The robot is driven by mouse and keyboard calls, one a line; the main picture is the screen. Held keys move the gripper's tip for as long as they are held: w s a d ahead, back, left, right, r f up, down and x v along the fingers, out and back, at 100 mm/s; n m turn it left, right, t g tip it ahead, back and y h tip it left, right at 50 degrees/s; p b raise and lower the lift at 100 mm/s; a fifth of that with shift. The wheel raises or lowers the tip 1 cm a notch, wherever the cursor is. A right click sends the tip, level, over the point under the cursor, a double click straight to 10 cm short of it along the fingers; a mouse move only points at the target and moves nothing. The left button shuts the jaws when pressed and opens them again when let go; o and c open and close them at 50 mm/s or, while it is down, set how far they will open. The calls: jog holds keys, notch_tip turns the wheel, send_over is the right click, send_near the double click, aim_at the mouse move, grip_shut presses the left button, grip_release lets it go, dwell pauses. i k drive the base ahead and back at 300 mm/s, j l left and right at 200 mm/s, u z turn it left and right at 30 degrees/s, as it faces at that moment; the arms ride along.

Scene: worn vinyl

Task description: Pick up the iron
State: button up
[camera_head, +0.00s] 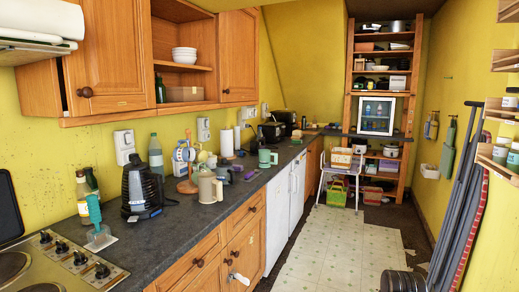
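A dark grey and black appliance (139,188) stands upright on the worktop at the left. It looks like the iron resting on its heel, with its narrow end up and some blue near its base, but its small size leaves this uncertain. My gripper is not in view.
The dark worktop (190,222) also holds a teal-handled tool (96,222), a green bottle (156,155), a beige mug (210,187) and a wooden stand (188,172). A hob (60,262) lies at lower left. Folded poles or boards (462,205) lean right. The pale floor (335,250) is mostly clear.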

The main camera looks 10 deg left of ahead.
aim_at(255, 146)
jog(key=i+l+u, duration=0.25)
jog(key=i, duration=0.5)
jog(key=i+l+u, duration=0.25)
jog(key=i, duration=0.45)
jog(key=i+l+u, duration=0.25)
jog(key=i+l, duration=0.25)
jog(key=i, duration=0.2)
jog(key=i+l+u, duration=0.25)
jog(key=i+l, duration=0.4)
jog(key=i+l+u, duration=0.25)
jog(key=i+l, duration=0.3)
jog(key=l, duration=0.15)
jog(key=i+l+u, duration=0.25)
jog(key=i+l, duration=0.3)
jog(key=l, duration=0.3)
jog(key=i+l, duration=0.1)
jog(key=l, duration=0.3)
jog(key=i+l, duration=0.1)
jog(key=l, duration=0.3)
jog(key=i+l, duration=0.15)
jog(key=l, duration=0.3)
jog(key=j+u, duration=0.05)
